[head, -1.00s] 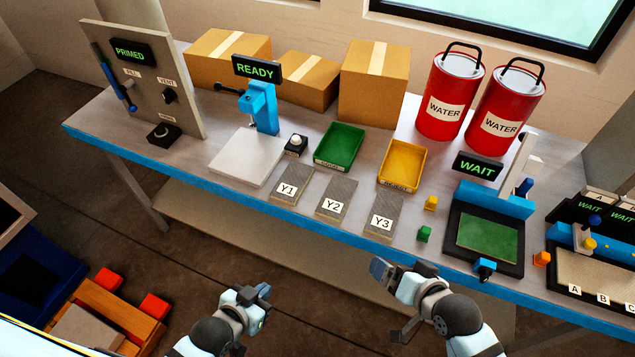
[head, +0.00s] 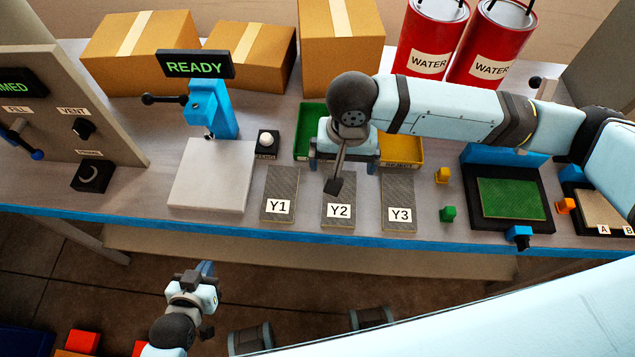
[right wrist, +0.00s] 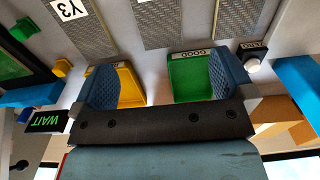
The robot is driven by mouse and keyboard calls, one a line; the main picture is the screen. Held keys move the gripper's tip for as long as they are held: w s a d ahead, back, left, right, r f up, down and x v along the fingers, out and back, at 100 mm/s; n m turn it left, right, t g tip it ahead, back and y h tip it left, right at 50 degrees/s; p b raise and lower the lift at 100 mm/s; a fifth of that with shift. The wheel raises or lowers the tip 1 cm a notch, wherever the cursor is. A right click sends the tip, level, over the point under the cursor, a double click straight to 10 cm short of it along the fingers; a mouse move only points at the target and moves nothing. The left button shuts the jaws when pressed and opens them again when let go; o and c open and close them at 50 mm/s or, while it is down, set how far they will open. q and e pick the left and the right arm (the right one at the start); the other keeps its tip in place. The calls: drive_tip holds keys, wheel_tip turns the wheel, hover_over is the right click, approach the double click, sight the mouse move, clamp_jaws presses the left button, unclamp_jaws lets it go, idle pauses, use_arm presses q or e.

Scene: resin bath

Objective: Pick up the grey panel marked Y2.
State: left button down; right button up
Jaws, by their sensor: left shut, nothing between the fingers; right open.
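The grey panel marked Y2 (head: 339,211) lies flat on the table between panel Y1 (head: 279,195) and panel Y3 (head: 399,200). Part of my right arm covers some of its far half in the head view. In the right wrist view the Y2 panel (right wrist: 158,22) is at the top middle, its label out of frame. My right gripper (head: 343,160) is open and empty, above the table on the far side of Y2, in front of the trays; its two blue fingers (right wrist: 163,80) show apart in the wrist view. My left gripper (head: 203,272) is shut and empty, in front of the table.
A green tray (head: 304,140) and a yellow tray (head: 414,152) stand behind the panels. A white plate with a blue press (head: 210,110) is at left. Small yellow (head: 441,175) and green (head: 448,213) blocks lie right of Y3. Boxes and red water drums stand behind.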

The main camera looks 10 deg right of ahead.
hover_over(340, 196)
wheel_tip(340, 196, down, 8)
drive_tip(key=shift+r, duration=0.2)
drive_tip(key=shift+w+f, duration=0.15)
drive_tip(key=shift+f, duration=1.35)
drive_tip(key=shift+w+f, duration=0.1)
drive_tip(key=shift+f, duration=1.35)
drive_tip(key=shift+c, duration=0.5)
drive_tip(key=c, duration=0.8)
drive_tip(key=shift+o, duration=0.2)
drive_tip(key=shift+r, duration=0.1)
